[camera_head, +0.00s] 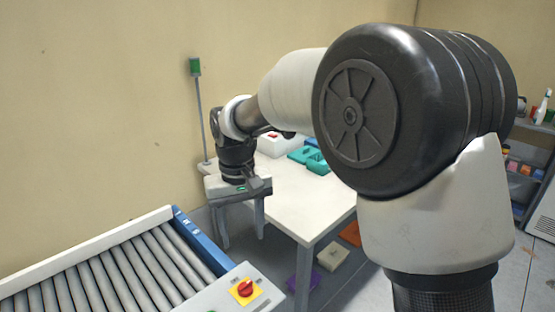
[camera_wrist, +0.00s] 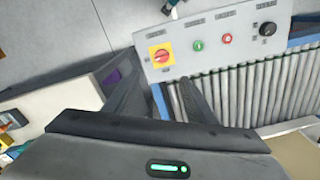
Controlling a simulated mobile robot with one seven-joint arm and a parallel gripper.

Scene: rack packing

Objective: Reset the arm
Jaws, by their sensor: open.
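My gripper (camera_head: 241,232) hangs pointing down at the end of my arm, in front of the near left end of the white table (camera_head: 294,205). Its two grey fingers are apart with nothing between them. My arm reaches from the right across the head view and hides part of the table.
A roller conveyor (camera_head: 120,272) lies at lower left, its control panel (camera_wrist: 215,45) bearing a red knob. Teal containers (camera_head: 312,158) and a white box (camera_head: 281,143) sit on the table. A purple bin (camera_head: 303,279) is underneath. A stocked shelf (camera_head: 524,172) stands at right.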

